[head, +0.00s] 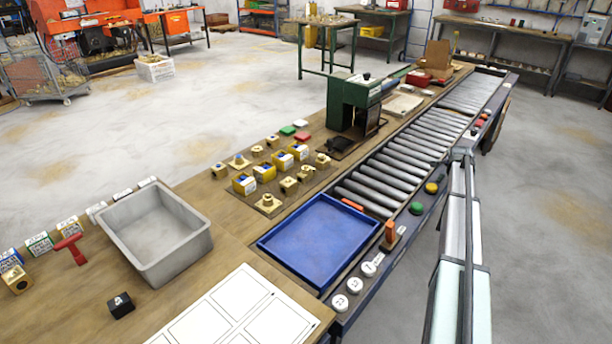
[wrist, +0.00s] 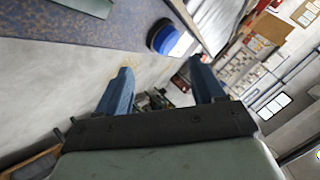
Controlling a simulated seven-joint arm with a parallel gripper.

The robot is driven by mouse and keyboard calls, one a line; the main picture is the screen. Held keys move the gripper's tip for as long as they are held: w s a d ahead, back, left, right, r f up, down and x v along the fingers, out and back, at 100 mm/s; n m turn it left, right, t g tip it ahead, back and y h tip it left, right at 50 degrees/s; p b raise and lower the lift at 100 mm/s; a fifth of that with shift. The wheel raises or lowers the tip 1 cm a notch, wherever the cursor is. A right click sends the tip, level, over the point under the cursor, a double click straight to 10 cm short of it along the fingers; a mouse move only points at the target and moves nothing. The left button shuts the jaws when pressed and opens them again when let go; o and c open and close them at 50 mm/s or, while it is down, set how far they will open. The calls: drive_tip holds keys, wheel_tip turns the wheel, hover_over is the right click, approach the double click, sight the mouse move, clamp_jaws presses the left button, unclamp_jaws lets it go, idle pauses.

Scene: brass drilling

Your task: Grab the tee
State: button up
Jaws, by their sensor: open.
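Several small brass fittings (head: 267,203) stand on a board on the bench in the head view, some on yellow-and-blue blocks. They are too small for me to tell which one is a tee. A red T-shaped piece (head: 70,247) lies on the bench at the left, beside the grey bin. My gripper (wrist: 162,88) shows in the wrist view with its two blue fingers spread and nothing between them. The fittings do not show in the wrist view. In the head view my arm is at the right, beside the conveyor, and my gripper cannot be made out.
A grey bin (head: 148,219) and a blue tray (head: 279,245) stand near the front. A green machine (head: 350,105) stands behind the fittings, beside the roller conveyor (head: 400,150). A black block (head: 121,305) is near the bin. A round blue cap (wrist: 165,40) is beyond my fingers.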

drive_tip(key=w+a+r+y, duration=0.1)
drive_tip(key=w+a, duration=0.1)
drive_tip(key=a, duration=0.3)
drive_tip(key=w+a+r+n+g, duration=0.1)
drive_tip(key=w+a, duration=0.1)
drive_tip(key=a, duration=0.3)
drive_tip(key=w+a+r+y, duration=0.1)
drive_tip(key=w+a, duration=0.2)
drive_tip(key=a, duration=0.2)
drive_tip(key=shift+n+g+y, duration=0.3)
drive_tip(key=w+a+r+n+g+y, duration=0.1)
drive_tip(key=a+r+n+g+y, duration=0.1)
drive_tip(key=a, duration=1.4)
wheel_tip(320, 180, up, 7)
drive_tip(key=n+g+y, duration=0.2)
drive_tip(key=n+g, duration=0.2)
drive_tip(key=g, duration=0.1)
hover_over(306, 168)
drive_tip(key=f, duration=0.8)
drive_tip(key=shift+s+d+f, duration=0.1)
drive_tip(key=shift+d+f, duration=0.05)
drive_tip(key=shift+d, duration=0.2)
drive_tip(key=shift+a+f, duration=0.2)
drive_tip(key=shift+f, duration=1.1)
drive_tip(key=shift+a+f, duration=0.15)
drive_tip(key=shift+f, duration=1.15)
drive_tip(key=shift+w+r, duration=0.1)
drive_tip(key=shift+w, duration=0.1)
clamp_jaws()
